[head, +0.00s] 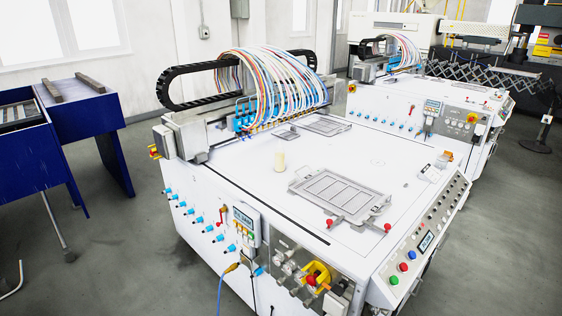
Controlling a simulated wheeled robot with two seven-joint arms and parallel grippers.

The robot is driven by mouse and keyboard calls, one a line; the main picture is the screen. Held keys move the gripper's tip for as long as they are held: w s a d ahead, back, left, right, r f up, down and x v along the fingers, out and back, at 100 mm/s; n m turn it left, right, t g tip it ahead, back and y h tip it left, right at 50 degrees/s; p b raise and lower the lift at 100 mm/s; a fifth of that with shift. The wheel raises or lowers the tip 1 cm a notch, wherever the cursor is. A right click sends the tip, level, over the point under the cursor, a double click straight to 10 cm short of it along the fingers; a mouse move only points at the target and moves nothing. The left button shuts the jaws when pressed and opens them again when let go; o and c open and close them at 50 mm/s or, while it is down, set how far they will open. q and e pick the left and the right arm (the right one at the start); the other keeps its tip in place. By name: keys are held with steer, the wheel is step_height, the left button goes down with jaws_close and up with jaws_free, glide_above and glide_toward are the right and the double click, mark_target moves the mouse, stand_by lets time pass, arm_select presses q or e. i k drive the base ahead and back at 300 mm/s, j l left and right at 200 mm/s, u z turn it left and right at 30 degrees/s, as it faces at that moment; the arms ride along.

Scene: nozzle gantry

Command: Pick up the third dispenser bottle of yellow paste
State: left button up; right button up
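One small pale-yellow cylinder (279,160) stands upright on the white top of the near machine (240,177), left of a grey metal frame. It looks like a dispenser bottle, but it is too small to tell what it holds. I cannot make out any other bottle like it for certain. Neither of my grippers shows in the head view.
A gantry with coloured hoses (275,85) spans the machine's back left. A grey frame with red knobs (340,195) lies on the top at right. A sloped button panel (425,240) borders the right side. Blue tables (85,110) stand at left, with open floor between.

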mark_target(279, 153)
steer(key=z, duration=0.45)
steer(key=i+j+z, duration=0.1)
steer(key=z, duration=0.35)
steer(key=j+z, duration=0.15)
steer(key=z, duration=0.25)
steer(key=j+z, duration=0.25)
steer(key=j, duration=0.25)
steer(key=j+z, duration=0.25)
steer(key=j, duration=0.25)
steer(key=j+z, duration=0.25)
steer(key=j, duration=0.2)
steer(key=k+j+z, duration=0.2)
steer(key=j, duration=0.3)
steer(key=j+z, duration=0.25)
steer(key=j, duration=0.2)
steer(key=k, duration=0.05)
